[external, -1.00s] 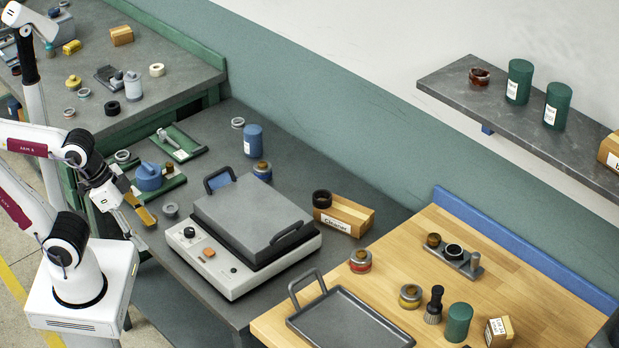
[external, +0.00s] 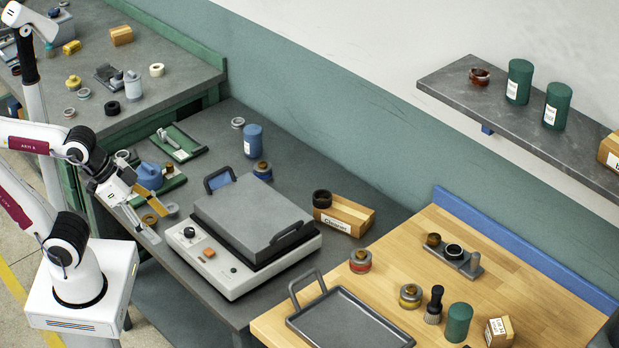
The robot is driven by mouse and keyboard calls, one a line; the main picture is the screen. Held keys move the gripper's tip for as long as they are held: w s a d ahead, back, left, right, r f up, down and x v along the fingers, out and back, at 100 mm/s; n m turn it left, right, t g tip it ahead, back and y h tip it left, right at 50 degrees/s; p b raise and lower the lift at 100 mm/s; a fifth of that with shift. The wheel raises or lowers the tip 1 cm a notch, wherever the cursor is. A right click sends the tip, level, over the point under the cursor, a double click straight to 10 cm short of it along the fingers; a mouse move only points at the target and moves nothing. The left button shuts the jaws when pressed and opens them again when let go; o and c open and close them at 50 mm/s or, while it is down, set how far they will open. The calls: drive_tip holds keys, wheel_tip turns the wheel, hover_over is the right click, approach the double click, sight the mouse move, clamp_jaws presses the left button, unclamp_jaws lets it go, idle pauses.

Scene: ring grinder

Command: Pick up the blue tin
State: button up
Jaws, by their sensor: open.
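A tall blue canister with a white label (external: 253,141) stands upright on the dark grey bench, behind the press-like machine. A short tin with a blue band and amber top (external: 262,171) stands just in front of it. I cannot tell for certain which of the two is the blue tin. My gripper (external: 156,224) is open over the left front part of the bench, with its fingers pointing down and right. It is well to the left of both blue things and appears to hold nothing.
A grey-lidded machine with handles (external: 250,215) stands right of my gripper. A brass-coloured ring (external: 149,219) and grey ring (external: 171,209) are close to the fingers. A blue knobbed piece (external: 149,176) stands on a green base behind. A cardboard box (external: 345,215) stands farther right.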

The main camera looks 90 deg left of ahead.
drive_tip(key=w+a+r+n+t+y, duration=0.1)
drive_tip(key=w+a+r+t, duration=0.25)
drive_tip(key=w+r, duration=0.5)
drive_tip(key=w+a+r+n+t+y, duration=0.1)
drive_tip(key=w+a+r+t, duration=0.3)
drive_tip(key=w, duration=0.8)
drive_tip(key=w+a+n+y, duration=0.25)
drive_tip(key=w+a, duration=0.25)
drive_tip(key=a, duration=0.5)
drive_tip(key=w+a+n+y, duration=0.1)
drive_tip(key=w+a+y, duration=0.3)
drive_tip(key=a, duration=0.6)
drive_tip(key=n+g+y, duration=0.4)
drive_tip(key=n+g, duration=0.4)
drive_tip(key=g, duration=0.1)
hover_over(253, 141)
drive_tip(key=s+d, duration=0.3)
wheel_tip(253, 141, down, 35)
drive_tip(key=shift+s+d+r, duration=0.1)
drive_tip(key=shift+d+r, duration=0.05)
drive_tip(key=shift+r, duration=0.05)
